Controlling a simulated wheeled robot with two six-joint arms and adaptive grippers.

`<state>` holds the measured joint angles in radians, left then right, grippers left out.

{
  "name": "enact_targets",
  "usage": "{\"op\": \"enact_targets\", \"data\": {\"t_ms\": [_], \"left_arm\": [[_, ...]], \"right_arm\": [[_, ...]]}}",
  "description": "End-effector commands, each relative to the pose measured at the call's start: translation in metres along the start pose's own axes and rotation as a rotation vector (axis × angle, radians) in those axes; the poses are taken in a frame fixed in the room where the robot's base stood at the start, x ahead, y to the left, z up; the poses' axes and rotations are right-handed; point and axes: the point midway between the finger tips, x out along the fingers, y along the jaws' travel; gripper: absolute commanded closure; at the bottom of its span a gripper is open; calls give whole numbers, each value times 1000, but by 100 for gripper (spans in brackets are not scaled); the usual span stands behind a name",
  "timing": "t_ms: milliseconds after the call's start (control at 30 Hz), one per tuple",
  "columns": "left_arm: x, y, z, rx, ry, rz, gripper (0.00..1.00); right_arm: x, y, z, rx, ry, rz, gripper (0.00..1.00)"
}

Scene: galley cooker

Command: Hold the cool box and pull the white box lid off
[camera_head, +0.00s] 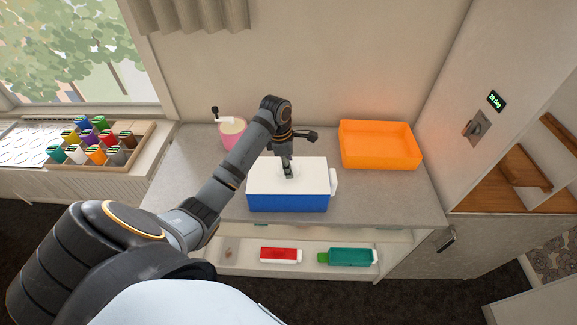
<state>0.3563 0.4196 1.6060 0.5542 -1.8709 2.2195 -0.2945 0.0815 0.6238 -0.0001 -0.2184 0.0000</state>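The cool box (288,203) is a blue box standing on the grey counter. Its white box lid (313,170) sits on top, with a white tab (333,183) sticking out at the right end. My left gripper (288,173) points down over the middle of the lid, with its tips at or just above the lid's top. The fingers are too small to tell whether they are open or shut, or whether they touch the lid. My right gripper is not in view.
An orange tray (380,164) stands right of the cool box on the counter (400,205). A pink pot (232,132) stands behind left. A lower shelf holds a red container (280,255) and a green one (348,256). A wooden rack (112,162) of colourful jars is far left.

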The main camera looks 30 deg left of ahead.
Motion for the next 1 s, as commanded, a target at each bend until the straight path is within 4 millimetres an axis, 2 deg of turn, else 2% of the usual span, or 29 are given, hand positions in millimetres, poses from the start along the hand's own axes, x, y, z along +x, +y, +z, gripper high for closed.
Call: {"op": "enact_targets", "data": {"t_ms": [67, 500, 633, 867, 900, 1000], "left_arm": [[0, 0, 0, 0, 0, 0, 54], [0, 0, 0, 0, 0, 0, 54], [-7, 1, 0, 0, 0, 2, 54], [-52, 2, 0, 1, -1, 7, 54], [-72, 0, 1, 1, 1, 3, 54], [-99, 0, 1, -1, 2, 1, 54]], "right_arm": [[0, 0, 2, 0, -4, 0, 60], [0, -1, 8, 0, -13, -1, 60], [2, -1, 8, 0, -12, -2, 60], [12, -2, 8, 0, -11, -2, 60], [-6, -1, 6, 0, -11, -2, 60], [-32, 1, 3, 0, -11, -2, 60]]}}
